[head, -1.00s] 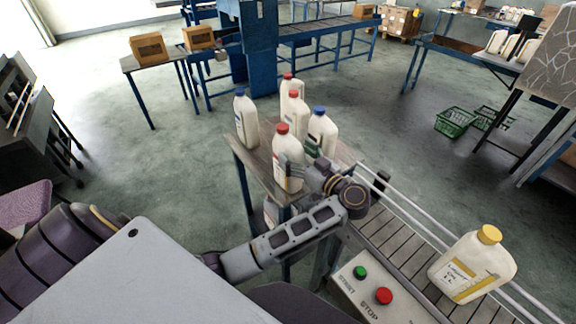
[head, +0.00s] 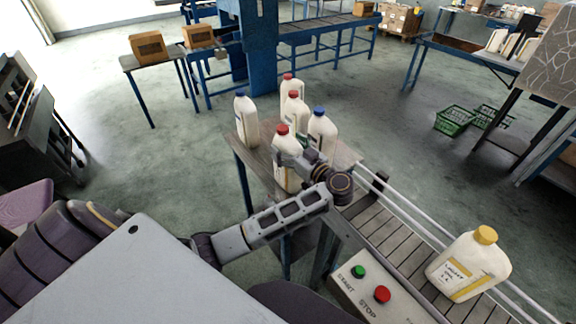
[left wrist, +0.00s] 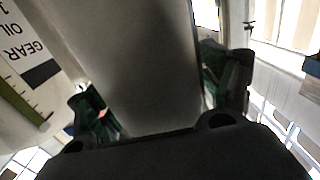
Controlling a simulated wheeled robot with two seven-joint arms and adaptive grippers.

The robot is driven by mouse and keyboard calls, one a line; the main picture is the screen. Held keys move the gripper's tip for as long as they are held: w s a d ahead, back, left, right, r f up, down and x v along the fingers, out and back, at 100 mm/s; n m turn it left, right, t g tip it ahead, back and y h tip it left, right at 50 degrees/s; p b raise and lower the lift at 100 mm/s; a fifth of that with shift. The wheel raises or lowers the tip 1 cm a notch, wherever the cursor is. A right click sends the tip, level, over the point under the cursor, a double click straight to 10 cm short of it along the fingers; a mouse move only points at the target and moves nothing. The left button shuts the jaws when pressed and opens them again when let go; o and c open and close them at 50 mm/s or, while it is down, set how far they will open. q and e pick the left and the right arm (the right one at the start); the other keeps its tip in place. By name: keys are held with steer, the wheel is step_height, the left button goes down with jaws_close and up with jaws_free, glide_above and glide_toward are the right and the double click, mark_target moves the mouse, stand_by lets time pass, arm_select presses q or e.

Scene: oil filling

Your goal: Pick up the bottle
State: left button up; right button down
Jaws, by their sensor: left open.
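A white bottle with a red cap (head: 283,130) stands upright at the front of a small table (head: 262,168). My left gripper (head: 289,160) is at this bottle's upper side, partly covering it in the head view. In the left wrist view, the two green-padded fingers (left wrist: 162,100) are apart, with a shaded pale bottle wall (left wrist: 155,60) between them. I cannot tell whether the pads touch it. A "GEAR OIL" label (left wrist: 35,60) shows at the left there. My right gripper is not in view.
Close behind stand bottles with blue caps (head: 322,130) (head: 245,120) and red caps (head: 293,108) (head: 291,85). A yellow-capped bottle (head: 468,265) stands on the conveyor (head: 395,240) at right, beside a START/STOP box (head: 368,290). Floor left of the table is clear.

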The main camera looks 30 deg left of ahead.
arm_select(q)
steer(key=shift+c, duration=0.3)
jaws_close()
stand_by(0.3)
steer(key=shift+r, duration=0.1)
